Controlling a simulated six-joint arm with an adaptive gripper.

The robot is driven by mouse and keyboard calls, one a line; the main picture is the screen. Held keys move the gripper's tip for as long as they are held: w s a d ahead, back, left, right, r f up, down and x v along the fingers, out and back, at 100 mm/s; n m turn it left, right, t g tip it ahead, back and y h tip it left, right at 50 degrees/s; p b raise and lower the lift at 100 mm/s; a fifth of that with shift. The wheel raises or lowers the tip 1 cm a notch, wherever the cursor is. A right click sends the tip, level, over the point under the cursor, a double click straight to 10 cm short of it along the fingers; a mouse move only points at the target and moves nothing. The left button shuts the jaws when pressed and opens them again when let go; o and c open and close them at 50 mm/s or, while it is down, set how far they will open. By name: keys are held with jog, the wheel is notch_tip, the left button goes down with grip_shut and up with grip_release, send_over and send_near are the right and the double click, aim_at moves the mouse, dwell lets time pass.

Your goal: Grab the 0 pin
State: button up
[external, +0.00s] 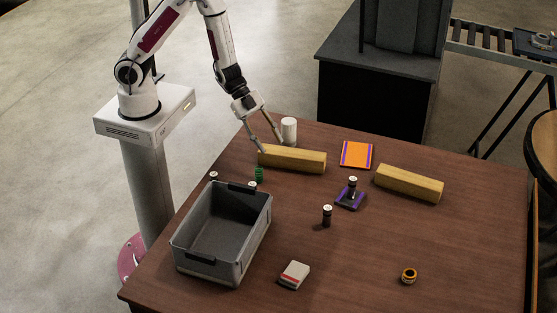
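Several dark pins with white tops are in view; any numbers on them are too small to read, so I cannot tell which is the 0 pin. One pin (327,217) stands upright on the middle of the table. Another pin (353,187) stands on a purple and black base (345,203). The tops of two others, a left pin (214,176) and a right pin (252,186), show just behind the grey bin, their lower parts hidden. My gripper (272,147) is open and empty, pointing down at the left end of a yellow block, apart from all the pins.
The grey bin (262,222) is empty. Near my gripper are the yellow block (295,159), a white cylinder (289,131) and a green item (259,174). An orange pad (356,154), second yellow block (409,183), small box (294,275) and brass ring (409,277) lie apart.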

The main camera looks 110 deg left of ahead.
aim_at(252, 183)
jog(key=s+d+f+h, duration=0.1)
jog(key=d+f, duration=0.1)
jog(key=s+d+f+h, duration=0.1)
jog(key=d+f+h, duration=0.1)
jog(key=s+d+f+h, duration=0.1)
jog(key=s+d+f, duration=0.1)
jog(key=shift+d+f+m+h, duration=0.15)
jog(key=shift+f+m+h, duration=0.15)
jog(key=shift+h, duration=0.1)
jog(key=shift+s+d+f+t+h, duration=0.1)
jog(key=shift+s+d+t+h, duration=0.2)
jog(key=shift+s+d+h, duration=0.3)
jog(key=shift+w, duration=0.15)
jog(key=shift+x, duration=1.2)
jog(key=shift+d, duration=0.15)
jog(key=shift+d+r+x, duration=0.1)
jog(key=shift+r+x, duration=0.05)
jog(key=shift+x, duration=0.7)
jog(key=shift+d+r+x, duration=0.1)
jog(key=shift+r+x, duration=0.05)
jog(key=shift+x, duration=1.5)
grip_shut()
